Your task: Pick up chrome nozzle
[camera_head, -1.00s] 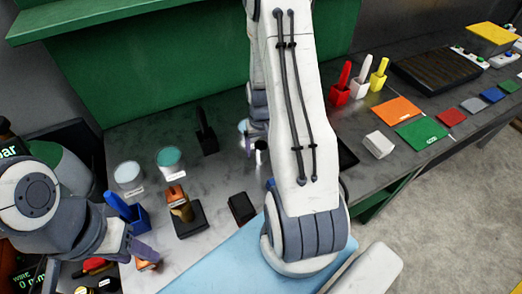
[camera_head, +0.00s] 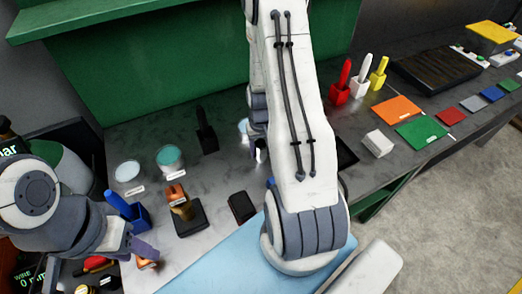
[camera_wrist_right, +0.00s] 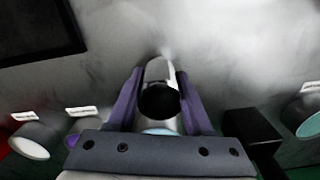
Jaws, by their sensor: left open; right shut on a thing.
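The chrome nozzle (camera_wrist_right: 160,91), a shiny cylinder with a dark round opening, is between the two purple fingers of my right gripper (camera_wrist_right: 160,100) in the right wrist view. The fingers are shut on its sides. The grey worktop is behind it, and I cannot tell whether the nozzle touches it. In the head view my right arm hides most of that gripper and the nozzle. My left gripper (camera_head: 143,250) is open at the lower left, beside a blue-handled tool in a blue holder (camera_head: 140,216).
Tubs with white (camera_head: 127,172) and teal (camera_head: 169,158) contents stand left on the worktop. A black holder (camera_head: 207,138) and a dark block (camera_head: 242,207) stand near my right arm. In the wrist view, a dark block (camera_wrist_right: 252,130) is right of the gripper. Worktop beyond the nozzle is clear.

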